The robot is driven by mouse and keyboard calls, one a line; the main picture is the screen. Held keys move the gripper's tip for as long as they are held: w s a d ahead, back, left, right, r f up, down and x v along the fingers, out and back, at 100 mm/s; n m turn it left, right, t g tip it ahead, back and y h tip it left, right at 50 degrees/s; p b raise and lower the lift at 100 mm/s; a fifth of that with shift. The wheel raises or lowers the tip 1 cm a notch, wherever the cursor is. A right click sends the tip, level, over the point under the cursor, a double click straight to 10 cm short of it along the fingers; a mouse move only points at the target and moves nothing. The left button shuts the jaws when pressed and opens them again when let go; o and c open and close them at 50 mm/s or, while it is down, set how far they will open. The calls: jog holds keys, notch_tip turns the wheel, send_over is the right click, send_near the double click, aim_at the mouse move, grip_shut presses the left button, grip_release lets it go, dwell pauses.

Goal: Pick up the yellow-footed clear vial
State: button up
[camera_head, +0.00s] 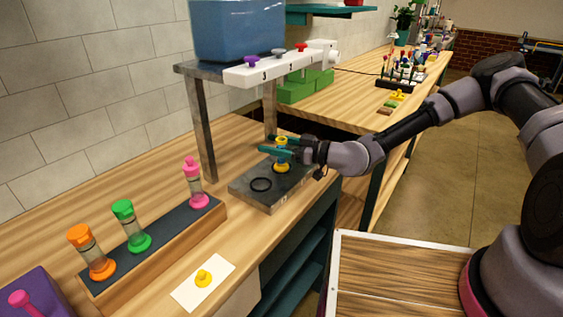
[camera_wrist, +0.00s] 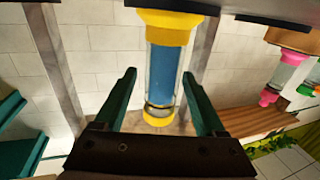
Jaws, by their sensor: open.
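The yellow-footed clear vial (camera_head: 282,155) stands upright on the dark metal plate (camera_head: 240,189), at the right one of two ring marks. In the wrist view the vial (camera_wrist: 164,75) appears upside down, its wide yellow foot at the top and a yellow end at the bottom. Blue shows inside its clear tube. My gripper (camera_head: 270,145) is at the vial, with its green fingers reaching past it. In the wrist view the open fingers (camera_wrist: 158,74) stand on either side of the tube, with visible gaps. Whether they touch it elsewhere is hidden.
A rack (camera_head: 157,256) holds orange, green and pink vials at the left. A metal stand (camera_head: 199,120) with a blue tank (camera_head: 238,30) rises behind the plate. The bench between card and plate is clear.

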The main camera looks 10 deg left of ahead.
jog(key=shift+w+a, duration=0.1)
jog(key=shift+a, duration=0.15)
grip_shut()
dwell(1.3)
